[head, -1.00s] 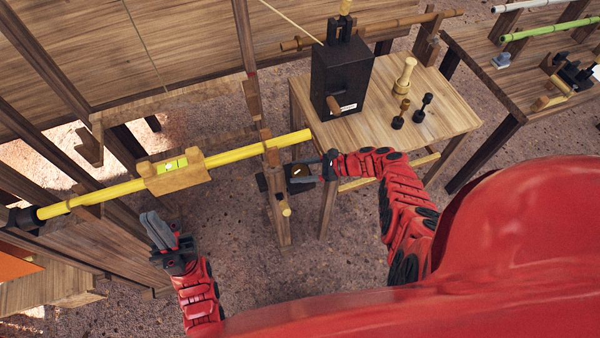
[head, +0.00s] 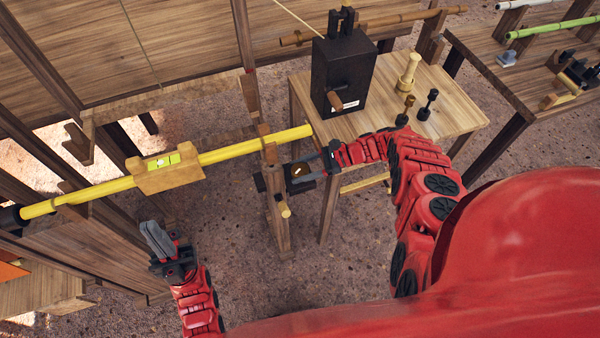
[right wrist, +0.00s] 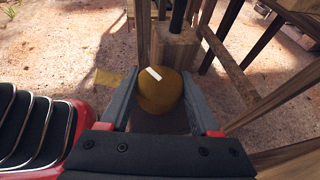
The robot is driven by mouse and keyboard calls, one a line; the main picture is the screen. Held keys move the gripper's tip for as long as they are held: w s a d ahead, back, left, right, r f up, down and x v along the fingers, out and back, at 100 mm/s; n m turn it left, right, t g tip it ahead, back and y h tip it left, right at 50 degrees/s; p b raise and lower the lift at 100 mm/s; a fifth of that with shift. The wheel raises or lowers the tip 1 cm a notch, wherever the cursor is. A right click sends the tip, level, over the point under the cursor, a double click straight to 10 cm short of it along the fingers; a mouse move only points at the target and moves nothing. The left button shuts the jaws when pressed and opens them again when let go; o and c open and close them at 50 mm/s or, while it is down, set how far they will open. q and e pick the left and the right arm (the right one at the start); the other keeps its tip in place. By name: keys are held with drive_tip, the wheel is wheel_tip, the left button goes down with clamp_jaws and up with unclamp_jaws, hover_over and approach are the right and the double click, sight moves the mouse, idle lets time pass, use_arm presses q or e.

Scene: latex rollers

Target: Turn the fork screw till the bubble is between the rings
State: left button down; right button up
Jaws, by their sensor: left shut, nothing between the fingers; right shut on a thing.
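The yellow pole (head: 240,148) runs from the left to the wooden fork post (head: 275,205), where it rests near its right end. A wooden spirit level (head: 172,180) sits on the pole with a green vial (head: 163,161). A pale bubble shows in the vial, but the rings are too small to place it against. My right gripper (head: 312,168) is shut on the fork screw's round brown knob, which shows in the right wrist view (right wrist: 158,95) with a white mark on its top, tilted. My left gripper (head: 157,238) is shut and empty, below the level and apart from it.
A small wooden table (head: 375,130) stands right of the fork with a black crank box (head: 342,75) and several small turned pieces. Another bench (head: 500,80) stands at the far right. A wooden frame (head: 110,240) lies left of my left gripper.

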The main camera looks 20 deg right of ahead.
drive_tip(key=shift+f+n+g+b, duration=0.25)
drive_tip(key=shift+n+g+b, duration=0.75)
drive_tip(key=shift+b, duration=2.35)
drive_tip(key=shift+f+n+g+b, duration=0.2)
drive_tip(key=shift+n+g+b, duration=0.75)
drive_tip(key=shift+b, duration=2.35)
drive_tip(key=shift+r+g+b, duration=0.35)
drive_tip(key=shift+g+b, duration=0.2)
drive_tip(key=shift+b, duration=0.35)
drive_tip(key=o, duration=1.4)
drive_tip(key=shift+c, duration=0.2)
